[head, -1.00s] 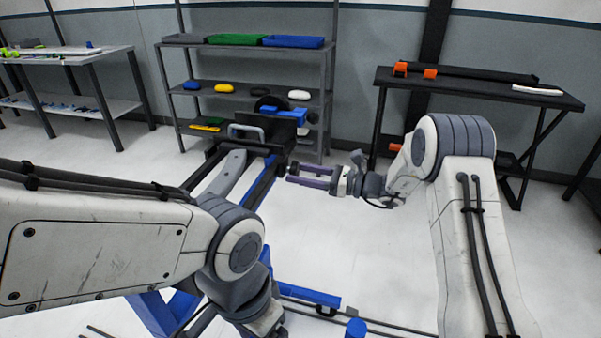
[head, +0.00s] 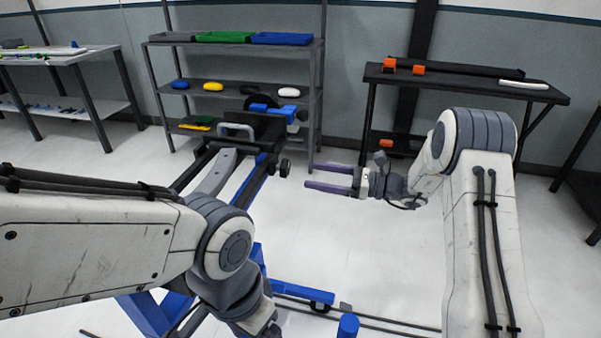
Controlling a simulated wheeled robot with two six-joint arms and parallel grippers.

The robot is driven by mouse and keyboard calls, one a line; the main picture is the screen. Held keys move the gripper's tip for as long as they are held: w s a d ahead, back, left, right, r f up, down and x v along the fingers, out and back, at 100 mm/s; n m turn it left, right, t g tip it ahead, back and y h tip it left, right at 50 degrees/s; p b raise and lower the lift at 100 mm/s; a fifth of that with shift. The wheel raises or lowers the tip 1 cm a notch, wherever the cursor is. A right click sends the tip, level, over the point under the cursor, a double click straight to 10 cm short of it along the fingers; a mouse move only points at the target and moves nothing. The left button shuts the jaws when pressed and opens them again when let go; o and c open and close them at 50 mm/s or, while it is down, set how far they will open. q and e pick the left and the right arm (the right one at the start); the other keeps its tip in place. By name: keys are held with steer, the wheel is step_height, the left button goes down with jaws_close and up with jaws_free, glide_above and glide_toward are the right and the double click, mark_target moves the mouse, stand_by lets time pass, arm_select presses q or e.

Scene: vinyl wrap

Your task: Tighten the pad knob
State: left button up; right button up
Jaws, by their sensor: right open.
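The machine (head: 213,180) with dark rails and blue parts stands on the floor left of centre. A small dark round part (head: 285,167) sits at its right side; I cannot tell if it is the pad knob or a wheel. My right gripper (head: 308,178) is open and empty, its two long purple-grey fingers pointing left, in front of and a little right of that round part, apart from it. My left arm crosses the lower left, and its gripper is out of view below the frame.
A shelf rack (head: 235,88) with trays and coloured pads stands behind the machine. A dark table (head: 465,85) with orange pieces is at the back right, a workbench (head: 65,58) at the left. Blue frame parts (head: 290,290) lie low in front. The middle floor is clear.

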steer(key=shift+v, duration=1.65)
